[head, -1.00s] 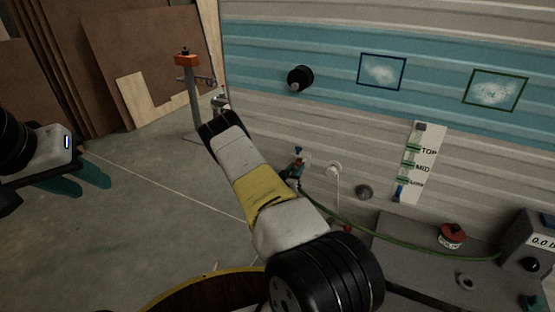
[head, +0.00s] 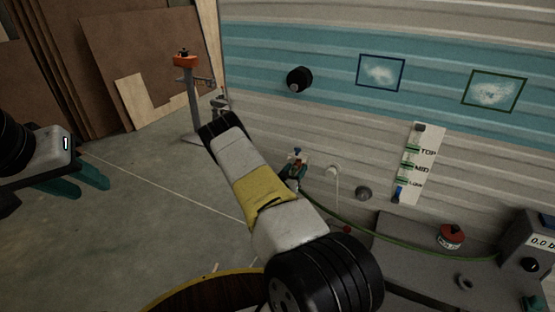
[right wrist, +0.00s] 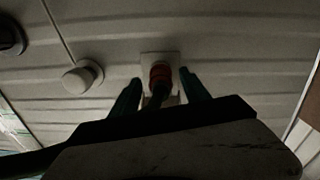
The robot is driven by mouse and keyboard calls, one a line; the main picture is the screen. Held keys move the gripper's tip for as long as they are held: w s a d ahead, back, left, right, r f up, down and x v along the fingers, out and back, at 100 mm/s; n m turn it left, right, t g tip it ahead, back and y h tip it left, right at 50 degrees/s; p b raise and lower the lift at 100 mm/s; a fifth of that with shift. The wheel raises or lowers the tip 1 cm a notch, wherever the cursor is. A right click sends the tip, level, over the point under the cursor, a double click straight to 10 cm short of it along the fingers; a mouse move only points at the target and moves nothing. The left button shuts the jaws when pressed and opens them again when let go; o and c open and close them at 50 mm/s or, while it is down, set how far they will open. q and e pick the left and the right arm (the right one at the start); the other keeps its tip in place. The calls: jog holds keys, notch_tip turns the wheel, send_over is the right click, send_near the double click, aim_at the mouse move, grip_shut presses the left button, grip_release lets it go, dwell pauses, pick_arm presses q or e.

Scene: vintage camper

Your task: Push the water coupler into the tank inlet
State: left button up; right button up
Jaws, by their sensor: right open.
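The water coupler (right wrist: 160,76), with a red ring and a dark hose end, is at the white square tank inlet plate (right wrist: 147,58) on the camper wall in the right wrist view. How deep it sits in the inlet is hidden. My right gripper (right wrist: 160,85) is open, with one teal finger on either side of the coupler and visible gaps between. In the head view the right gripper (head: 295,172) is small and partly behind my forearm. My left gripper (head: 88,184) is open and empty over the floor at the left.
A green hose (head: 400,240) runs from the inlet area to the grey bench (head: 400,242) at right. A round knob (right wrist: 82,77) and a level panel (head: 419,163) are on the wall. An orange-topped post (head: 186,62) stands behind my arm. The left floor is clear.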

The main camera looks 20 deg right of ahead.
jog(key=v, duration=0.7)
dwell(0.3)
jog(key=w+a+r+m+g+y, duration=0.1)
jog(key=w+a+r+y, duration=0.25)
jog(key=r, duration=0.25)
jog(key=w+a+r+m+g+y, duration=0.1)
jog(key=w+a+r+y, duration=0.1)
jog(key=a+r+y, duration=0.3)
jog(key=s+a+r+n+y, duration=0.25)
jog(key=a+r, duration=0.25)
jog(key=r, duration=0.3)
jog(key=s+a+r+n+y, duration=0.1)
jog(key=s+a+r+y, duration=0.3)
jog(key=r, duration=0.5)
jog(key=s+a+r+n+g+y, duration=0.1)
jog(key=s+a+r+n, duration=0.2)
jog(key=s, duration=0.4)
jog(key=s+a+r+n+g+y, duration=0.1)
jog(key=s+a+r, duration=0.2)
jog(key=s+r, duration=0.35)
jog(key=s+n+g+h, duration=0.1)
jog(key=s+n, duration=0.1)
jog(key=s, duration=1.5)
jog(key=shift+d+n, duration=0.35)
jog(key=shift+d, duration=0.1)
